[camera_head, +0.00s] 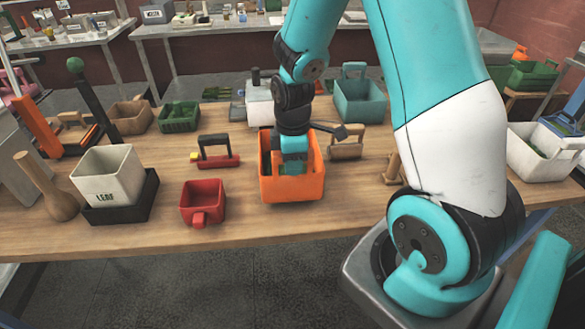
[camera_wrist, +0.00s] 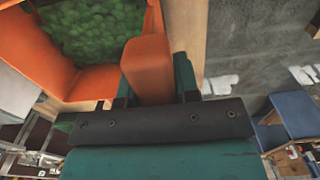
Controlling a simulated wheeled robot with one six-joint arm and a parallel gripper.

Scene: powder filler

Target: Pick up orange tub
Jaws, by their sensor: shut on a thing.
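The orange tub (camera_head: 293,190) is near the front middle of the wooden table in the head view. It looks upright, and I cannot tell whether its base touches the table. In the wrist view the tub (camera_wrist: 98,82) shows green lumpy contents (camera_wrist: 95,32). My gripper (camera_wrist: 155,88) is shut on an orange upright part of the tub, with one finger on each side. In the head view my gripper (camera_head: 293,168) comes down over the tub from above and hides part of its inside.
A red tub (camera_head: 203,203) and a red-based, black-handled tool (camera_head: 216,155) stand to the left. A wooden handled block (camera_head: 346,146) is close on the right. A teal tub (camera_head: 359,100) stands behind. The white LEAF bin (camera_head: 108,175) is farther left. Bare table lies in front.

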